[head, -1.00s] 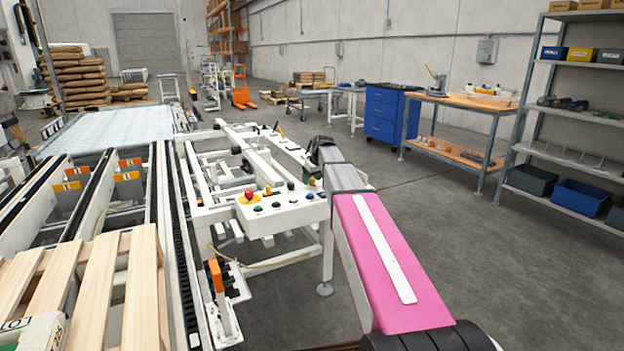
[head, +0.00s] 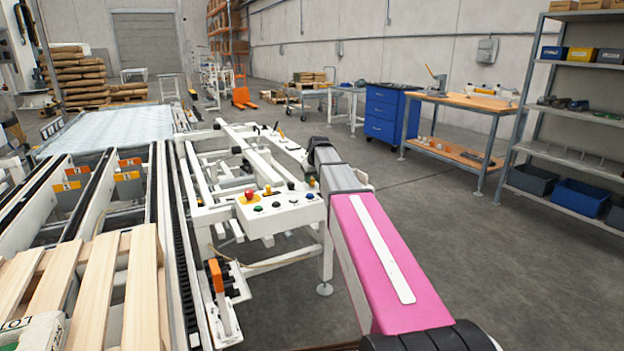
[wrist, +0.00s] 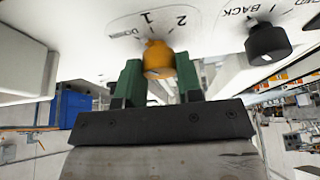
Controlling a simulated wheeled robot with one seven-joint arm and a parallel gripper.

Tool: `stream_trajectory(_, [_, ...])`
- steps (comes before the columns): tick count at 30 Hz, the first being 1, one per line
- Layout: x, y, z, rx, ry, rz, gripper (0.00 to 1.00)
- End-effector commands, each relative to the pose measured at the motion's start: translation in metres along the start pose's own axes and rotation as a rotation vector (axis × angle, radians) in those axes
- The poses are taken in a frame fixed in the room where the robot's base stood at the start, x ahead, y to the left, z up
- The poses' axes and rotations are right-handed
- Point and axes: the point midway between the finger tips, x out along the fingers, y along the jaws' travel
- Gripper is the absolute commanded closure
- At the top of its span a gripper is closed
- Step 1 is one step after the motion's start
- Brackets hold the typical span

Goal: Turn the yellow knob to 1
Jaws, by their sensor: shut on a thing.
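The yellow knob (wrist: 158,58) stands out from the white control panel (wrist: 95,15) in the wrist view. The printed marks 1, 2 and "DOWN" are beside it, seen upside down. My gripper (wrist: 158,72) has its two green fingers on either side of the knob and is shut on it. I cannot tell clearly which mark the knob points to. In the head view, the panel (head: 283,212) is left of my pink arm, and my gripper's fingers are hidden there.
A black knob (wrist: 267,42) marked "BACK" sits to the right in the wrist view. The head view shows a red button (head: 249,195) and several small controls on the panel. A wooden pallet (head: 90,290) lies at lower left. Open floor (head: 480,270) lies right of my arm.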

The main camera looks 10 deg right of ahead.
Motion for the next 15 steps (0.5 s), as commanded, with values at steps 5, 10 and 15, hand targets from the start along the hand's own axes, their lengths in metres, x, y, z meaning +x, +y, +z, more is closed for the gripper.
stream_trajectory(5, [-0.0005, -0.0013, 0.0, 0.139, 0.0, 0.058, 0.91])
stream_trajectory(10, [-0.0004, -0.0014, -0.0004, 0.262, 0.0, 0.109, 0.91])
stream_trajectory(15, [-0.0002, -0.0021, -0.0007, 0.361, 0.0, 0.149, 0.91])
